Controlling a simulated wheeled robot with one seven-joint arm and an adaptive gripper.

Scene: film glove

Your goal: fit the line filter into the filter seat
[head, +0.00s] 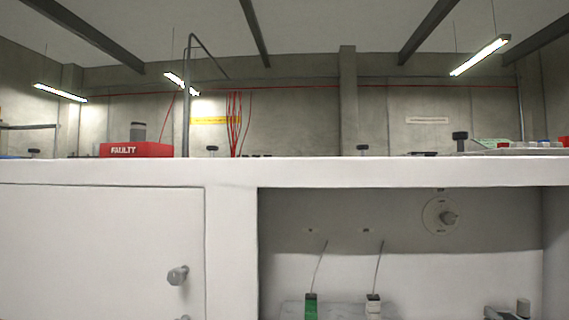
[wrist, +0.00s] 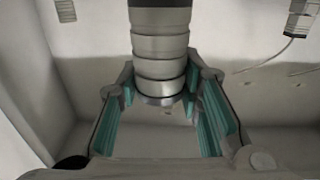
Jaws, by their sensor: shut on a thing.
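In the wrist view my gripper (wrist: 162,84) has its teal-lined fingers closed around a grey, ribbed metal cylinder (wrist: 160,45), which looks like the line filter. The cylinder runs out of the top of the picture, so its far end is hidden. Its near end, with a darker rim, sits between the fingers. My gripper is not clearly visible in the head view.
A red box (head: 137,150) marked FAULTY stands on top. A closed door (head: 95,250) is at left.

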